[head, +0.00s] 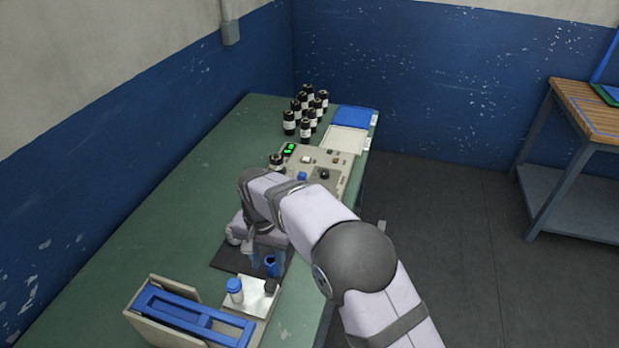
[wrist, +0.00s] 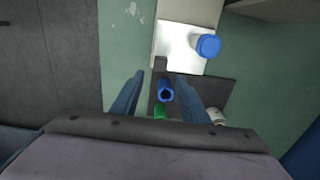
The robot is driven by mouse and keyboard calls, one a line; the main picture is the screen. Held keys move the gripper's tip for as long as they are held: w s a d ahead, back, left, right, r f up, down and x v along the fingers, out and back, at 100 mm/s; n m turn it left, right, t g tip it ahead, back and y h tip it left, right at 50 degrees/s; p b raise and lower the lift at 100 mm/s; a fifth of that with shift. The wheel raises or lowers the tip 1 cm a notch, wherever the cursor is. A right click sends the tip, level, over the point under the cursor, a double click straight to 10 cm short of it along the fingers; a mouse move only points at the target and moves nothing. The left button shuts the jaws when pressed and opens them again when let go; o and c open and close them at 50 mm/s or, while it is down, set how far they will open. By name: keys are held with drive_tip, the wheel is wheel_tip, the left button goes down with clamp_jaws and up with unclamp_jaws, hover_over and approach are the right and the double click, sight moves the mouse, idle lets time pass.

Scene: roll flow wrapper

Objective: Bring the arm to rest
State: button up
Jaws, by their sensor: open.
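My gripper (wrist: 160,76) is open, its two fingers apart with nothing gripped between them. In the head view my gripper (head: 266,258) points down low over a dark mat on the green table. A blue hollow cup-like part (wrist: 166,91) shows between the fingers in the wrist view, and beside the gripper in the head view (head: 270,268). I cannot tell whether the fingers touch it. My arm reaches in from the lower right of the head view and hides part of the table.
A white plate (head: 248,296) holds a white bottle with a blue cap (head: 235,290). A blue frame (head: 190,318) stands at the near left. A control panel (head: 330,165), several dark bottles (head: 305,128) and a blue-and-white tray (head: 347,139) are farther back. The table's left (head: 170,220) is clear.

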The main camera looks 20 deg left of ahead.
drive_tip(key=w+d+r, duration=0.1)
drive_tip(key=d+r, duration=0.1)
drive_tip(key=d, duration=0.9)
drive_tip(key=w+d+r, duration=0.1)
drive_tip(key=d+r, duration=0.2)
drive_tip(key=d, duration=0.8)
drive_tip(key=s+d+f, duration=0.2)
drive_tip(key=s+d, duration=1.3)
drive_tip(key=d, duration=0.3)
drive_tip(key=shift+s, duration=0.15)
